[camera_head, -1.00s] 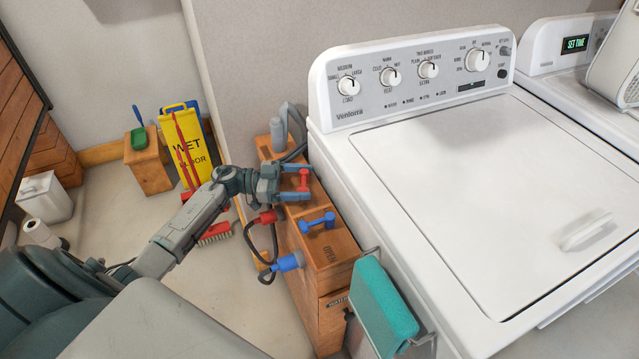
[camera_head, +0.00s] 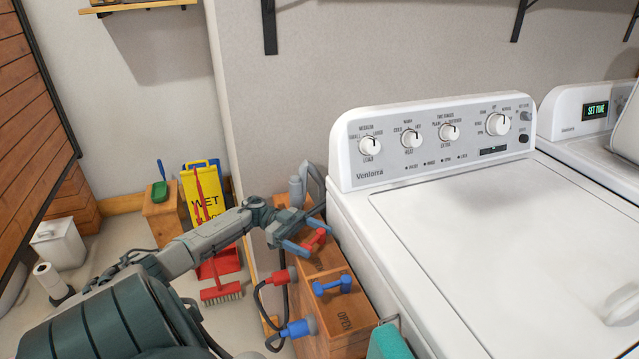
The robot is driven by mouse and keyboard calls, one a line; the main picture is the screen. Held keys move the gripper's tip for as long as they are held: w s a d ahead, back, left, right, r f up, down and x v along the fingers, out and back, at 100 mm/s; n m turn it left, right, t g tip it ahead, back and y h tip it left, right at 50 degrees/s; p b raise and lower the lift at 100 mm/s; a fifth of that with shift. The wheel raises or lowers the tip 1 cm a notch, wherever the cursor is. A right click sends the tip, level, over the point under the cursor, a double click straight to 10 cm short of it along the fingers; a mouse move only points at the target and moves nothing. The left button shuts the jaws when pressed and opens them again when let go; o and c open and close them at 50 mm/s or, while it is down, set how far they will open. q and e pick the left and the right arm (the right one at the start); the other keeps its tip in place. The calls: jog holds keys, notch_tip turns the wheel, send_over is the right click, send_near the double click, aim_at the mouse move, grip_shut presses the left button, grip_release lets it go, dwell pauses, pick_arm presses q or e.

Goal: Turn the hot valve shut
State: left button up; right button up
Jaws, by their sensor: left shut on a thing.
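The red valve handle (camera_head: 316,240), which I take for the hot one, stands on top of the wooden box (camera_head: 338,318) beside the washer. My left gripper (camera_head: 304,236) reaches in from the left, with its blue fingers on either side of the red handle and shut on it. The handle lies slanted, its right end farther back. The blue valve handle (camera_head: 333,284) sits nearer on the same box, lying roughly across the picture. A red hose fitting (camera_head: 281,277) and a blue one (camera_head: 298,328) stick out of the box's left side. My right gripper is out of view.
The white washer (camera_head: 480,215) stands close on the right of the box. A teal cloth (camera_head: 388,344) hangs at its near corner. A yellow wet-floor sign (camera_head: 207,182) and a red brush (camera_head: 221,293) are behind my left arm.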

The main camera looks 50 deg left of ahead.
pick_arm(q)
jog(key=shift+s+d+f, duration=0.1)
jog(key=shift+s+f, duration=0.1)
jog(key=shift+f, duration=0.15)
jog(key=o, duration=1)
jog(key=shift+o, duration=1)
jog(key=shift+s, duration=0.1)
jog(key=shift+r, duration=0.25)
